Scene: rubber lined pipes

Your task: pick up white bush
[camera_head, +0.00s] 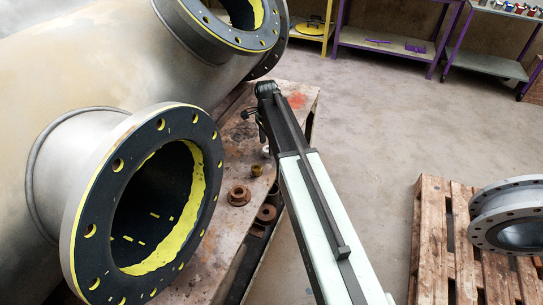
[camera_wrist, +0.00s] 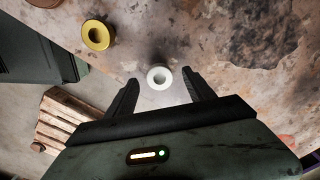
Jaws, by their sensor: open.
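The white bush (camera_wrist: 158,77) is a small white ring with a dark central hole. It stands on the stained workbench top (camera_wrist: 215,50) in the wrist view. My gripper (camera_wrist: 160,80) is open, with one dark finger to the left of the bush and one to the right. Gaps show between the bush and both fingers. Its height above the bush cannot be told. In the head view my gripper (camera_head: 262,128) hangs at the arm's far end, over the bench, and a small pale piece, probably the white bush (camera_head: 266,151), shows just below it.
A yellow bush (camera_wrist: 97,35) lies up and left of the white one. In the head view brown bushes (camera_head: 239,195) lie nearer on the bench (camera_head: 215,245). A large flanged pipe (camera_head: 90,185) looms along the left. A pallet (camera_head: 435,240) stands right; the floor between is clear.

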